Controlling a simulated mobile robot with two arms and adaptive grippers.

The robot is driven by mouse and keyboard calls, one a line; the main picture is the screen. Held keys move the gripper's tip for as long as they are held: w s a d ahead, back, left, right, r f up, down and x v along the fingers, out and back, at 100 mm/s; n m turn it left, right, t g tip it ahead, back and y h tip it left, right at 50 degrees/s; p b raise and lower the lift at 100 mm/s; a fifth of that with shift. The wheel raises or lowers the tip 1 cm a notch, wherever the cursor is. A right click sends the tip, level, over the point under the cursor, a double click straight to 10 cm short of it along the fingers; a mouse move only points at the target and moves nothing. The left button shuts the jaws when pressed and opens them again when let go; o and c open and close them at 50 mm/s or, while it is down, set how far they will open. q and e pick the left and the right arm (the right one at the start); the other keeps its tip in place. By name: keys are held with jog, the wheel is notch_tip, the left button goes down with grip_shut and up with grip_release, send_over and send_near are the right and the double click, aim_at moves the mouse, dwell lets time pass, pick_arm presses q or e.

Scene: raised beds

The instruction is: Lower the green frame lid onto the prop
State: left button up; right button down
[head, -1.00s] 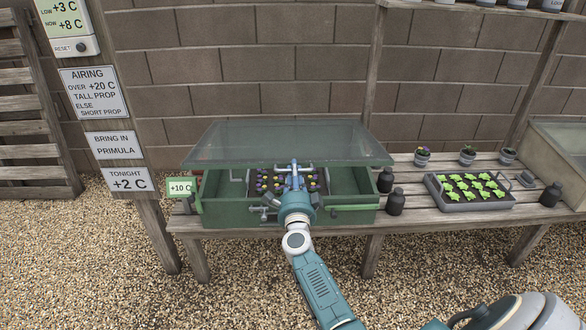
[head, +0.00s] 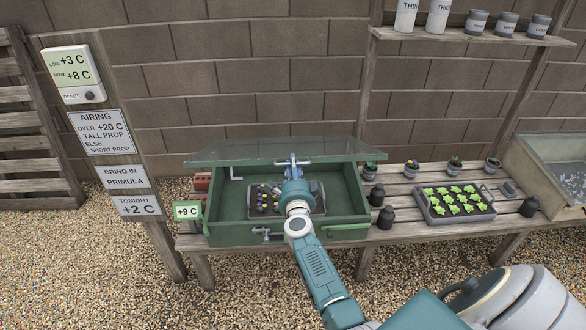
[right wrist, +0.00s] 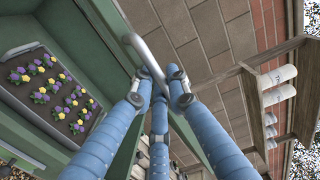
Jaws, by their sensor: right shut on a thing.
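The green frame (head: 345,216) stands on the wooden bench with its glazed green lid (head: 240,151) raised and tilted over it. My right gripper (head: 292,163) is at the lid's front edge. In the right wrist view its blue fingers (right wrist: 160,90) are closed on a grey bar handle (right wrist: 140,48). A grey metal fitting (head: 267,234) sits on the frame's front wall, and a small grey bar (head: 235,174) shows inside at the left. I cannot tell which is the prop, and no lid contact with one is visible. My left gripper is out of view.
A tray of purple and yellow flowers (head: 254,209) lies inside the frame. Dark bottles (head: 386,217), a seedling tray (head: 459,216) and small pots stand to the right. A tag (head: 187,210) reads +9 C. Signs (head: 104,132) hang at the left.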

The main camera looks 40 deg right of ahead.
jog(key=w+d+r+p, duration=0.3)
jog(key=w+r, duration=0.2)
jog(key=r, duration=0.3)
jog(key=w+d+r+p, duration=0.3)
jog(key=w+r, duration=0.3)
jog(key=r, duration=0.3)
jog(key=shift+d+p, duration=0.4)
jog(key=shift+p, duration=0.35)
jog(key=shift+w, duration=0.1)
jog(key=c, duration=1.7)
grip_release()
jog(key=shift+a+r, duration=0.1)
jog(key=shift+r, duration=0.05)
